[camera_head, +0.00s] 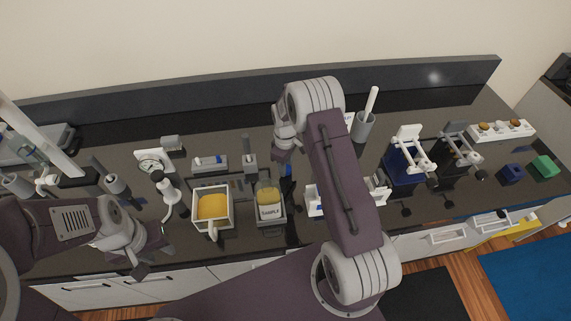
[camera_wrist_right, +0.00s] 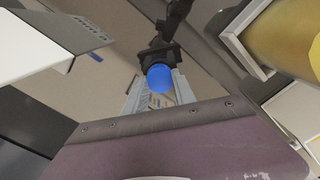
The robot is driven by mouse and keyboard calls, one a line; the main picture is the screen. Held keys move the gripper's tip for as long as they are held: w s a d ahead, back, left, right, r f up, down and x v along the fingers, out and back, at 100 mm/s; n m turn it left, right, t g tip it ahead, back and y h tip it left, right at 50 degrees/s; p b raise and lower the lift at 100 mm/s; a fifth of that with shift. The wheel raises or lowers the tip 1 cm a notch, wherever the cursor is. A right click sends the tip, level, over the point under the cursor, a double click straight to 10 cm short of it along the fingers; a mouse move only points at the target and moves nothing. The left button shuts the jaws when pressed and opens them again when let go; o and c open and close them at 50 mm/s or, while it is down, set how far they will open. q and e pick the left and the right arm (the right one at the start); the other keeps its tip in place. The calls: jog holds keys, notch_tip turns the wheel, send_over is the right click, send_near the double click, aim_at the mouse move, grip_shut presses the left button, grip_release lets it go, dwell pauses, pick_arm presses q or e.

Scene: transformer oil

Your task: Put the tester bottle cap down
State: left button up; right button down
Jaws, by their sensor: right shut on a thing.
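The blue cap (camera_wrist_right: 158,78) is at the fingertips of my right gripper (camera_wrist_right: 159,50) in the right wrist view, and the gripper is shut on it. In the head view the right gripper (camera_head: 283,153) is above the counter, just behind the sample jar. A bit of blue (camera_head: 287,169) shows below it, and I cannot tell whether this is the cap. The clear jar marked SAMPLE (camera_head: 270,208) holds yellow oil. My left gripper (camera_head: 150,253) is at the lower left near the counter's front edge, with its fingers apart and nothing between them.
A white square jug (camera_head: 212,222) with yellow oil stands left of the sample jar. A gauge (camera_head: 152,162), a grey block (camera_head: 210,163) and a cup with a white rod (camera_head: 362,125) stand nearby. Blue and black stands (camera_head: 405,170) are at right. My right forearm hides part of the counter.

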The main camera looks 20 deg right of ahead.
jog(key=shift+s, duration=0.1)
jog(key=shift+f+b, duration=0.3)
jog(key=c, duration=1)
grip_release()
jog(key=shift+f, duration=0.1)
jog(key=shift+c, duration=0.2)
jog(key=shift+r, duration=0.2)
notch_tip(320, 180, up, 12)
jog(key=b, duration=0.1)
jog(key=shift+r, duration=0.25)
